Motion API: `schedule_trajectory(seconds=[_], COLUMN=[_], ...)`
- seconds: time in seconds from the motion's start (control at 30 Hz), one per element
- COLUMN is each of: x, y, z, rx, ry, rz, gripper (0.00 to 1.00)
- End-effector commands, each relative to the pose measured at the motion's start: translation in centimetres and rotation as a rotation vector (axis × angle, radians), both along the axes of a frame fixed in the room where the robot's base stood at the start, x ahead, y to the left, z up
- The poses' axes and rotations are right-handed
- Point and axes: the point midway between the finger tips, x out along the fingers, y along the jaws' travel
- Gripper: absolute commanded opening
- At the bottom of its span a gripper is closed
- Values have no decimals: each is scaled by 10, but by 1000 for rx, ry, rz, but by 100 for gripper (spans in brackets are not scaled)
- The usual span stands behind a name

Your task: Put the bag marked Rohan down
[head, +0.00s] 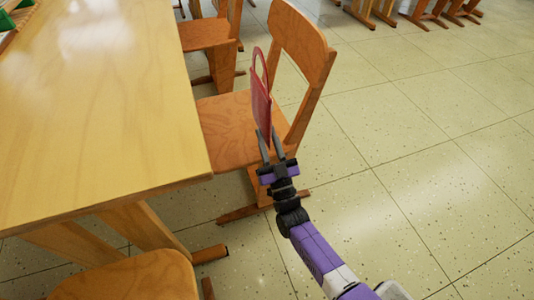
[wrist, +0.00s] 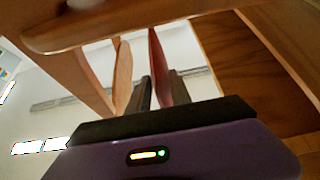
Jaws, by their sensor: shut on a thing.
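A thin red bag (head: 261,105) with a loop handle is in my gripper (head: 269,143) in the head view. The bag stands upright, seen nearly edge-on, over the seat of a wooden chair (head: 226,128). I cannot tell whether its bottom touches the seat. My gripper is shut on the bag's lower edge. In the wrist view the bag (wrist: 158,62) rises between the two fingers (wrist: 157,92). No name on the bag is readable.
A wooden table (head: 100,90) fills the left. The chair's backrest (head: 300,45) stands just right of the bag. Another chair (head: 205,35) is behind, and a seat (head: 130,278) is at the front left. The tiled floor (head: 430,150) to the right is clear.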

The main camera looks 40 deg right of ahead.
Motion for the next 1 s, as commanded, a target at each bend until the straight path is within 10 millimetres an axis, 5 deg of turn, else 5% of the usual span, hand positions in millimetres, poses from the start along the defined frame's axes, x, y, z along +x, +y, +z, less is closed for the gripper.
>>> schedule_trajectory(seconds=[0.5, 0.83, 0.87, 1.0], x=[0, 0, 0, 0], y=[0, 0, 0, 0], z=[-52, -53, -53, -52], rx=[0, -1, 0, 0], ry=[-1, -2, 0, 0], rz=[0, 0, 0, 0], gripper=[0, 0, 29, 47])
